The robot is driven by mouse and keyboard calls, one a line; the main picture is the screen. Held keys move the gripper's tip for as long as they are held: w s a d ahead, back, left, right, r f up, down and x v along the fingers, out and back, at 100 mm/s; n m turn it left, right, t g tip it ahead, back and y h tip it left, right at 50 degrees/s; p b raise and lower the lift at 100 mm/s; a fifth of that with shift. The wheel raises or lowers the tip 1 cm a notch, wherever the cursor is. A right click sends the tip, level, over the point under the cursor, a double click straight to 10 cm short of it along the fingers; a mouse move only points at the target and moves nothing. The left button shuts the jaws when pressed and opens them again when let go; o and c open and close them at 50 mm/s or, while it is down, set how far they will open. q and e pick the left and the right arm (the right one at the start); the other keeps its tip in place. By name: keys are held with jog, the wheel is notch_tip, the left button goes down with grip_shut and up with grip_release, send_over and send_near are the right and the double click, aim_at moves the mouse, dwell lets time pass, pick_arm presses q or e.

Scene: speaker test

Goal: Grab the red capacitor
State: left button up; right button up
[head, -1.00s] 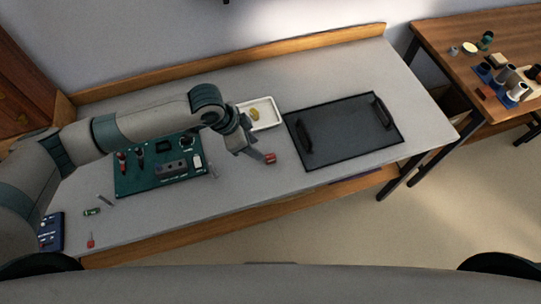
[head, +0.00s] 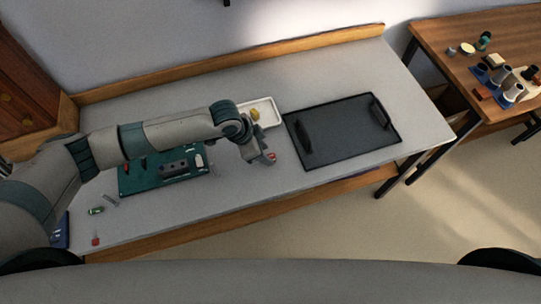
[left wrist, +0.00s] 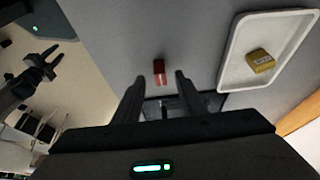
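My left gripper (left wrist: 158,78) is open and empty. My right gripper (left wrist: 48,62) shows at the left of the left wrist view, its two fingers apart and empty, away from the capacitor.
The white tray (head: 275,121) holds a yellow block (head: 255,114). The black mat (head: 345,135) has two raised handles. A green circuit board (head: 135,182) lies under my left arm. A small red part (head: 96,240) and a green cylinder (head: 96,211) lie at left.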

pick_arm(q)
jog(key=shift+x, duration=1.15)
jog(key=shift+c, duration=0.4)
grip_shut()
